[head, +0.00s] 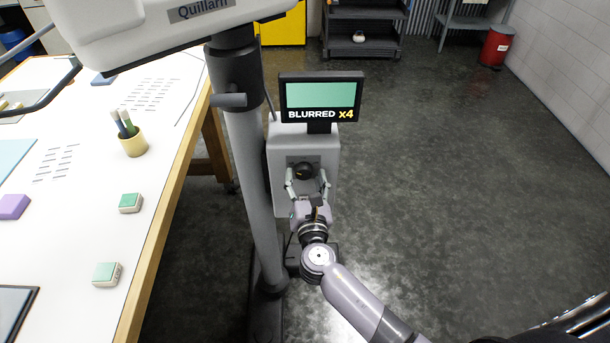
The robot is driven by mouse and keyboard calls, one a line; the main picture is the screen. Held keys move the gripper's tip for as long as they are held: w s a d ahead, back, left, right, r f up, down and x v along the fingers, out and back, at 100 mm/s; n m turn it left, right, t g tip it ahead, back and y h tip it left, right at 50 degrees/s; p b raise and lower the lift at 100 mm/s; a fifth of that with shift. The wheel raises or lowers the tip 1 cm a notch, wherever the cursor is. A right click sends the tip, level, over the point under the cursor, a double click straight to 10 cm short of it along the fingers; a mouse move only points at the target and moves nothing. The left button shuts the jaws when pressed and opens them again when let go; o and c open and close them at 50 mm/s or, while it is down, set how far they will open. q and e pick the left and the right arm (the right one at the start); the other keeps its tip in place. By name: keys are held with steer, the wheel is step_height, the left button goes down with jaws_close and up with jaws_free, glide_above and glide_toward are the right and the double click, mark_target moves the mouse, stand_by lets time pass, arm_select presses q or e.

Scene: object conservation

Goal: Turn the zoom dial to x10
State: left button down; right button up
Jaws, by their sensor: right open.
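The zoom dial (304,171) is a round dark knob on the front of a grey control box (277,158). The box is mounted by a grey column. A small screen (320,98) above it reads "BLURRED x4". My right gripper (308,180) is at the dial, its two fingers spread on the left and right of the knob's lower part. I cannot tell whether the fingers touch it. My left gripper is not in view.
A white worktable (80,150) on the left carries a brush cup (134,146) and green-topped blocks (130,203). The microscope-like head labelled Quillarn (190,20) hangs above. A red bin (495,46) and a dark cart (362,30) stand far back. The floor on the right is clear.

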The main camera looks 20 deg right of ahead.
steer(key=shift+w, duration=0.2)
steer(key=shift+c, duration=0.5)
steer(key=c, duration=1)
steer(key=shift+c, duration=0.2)
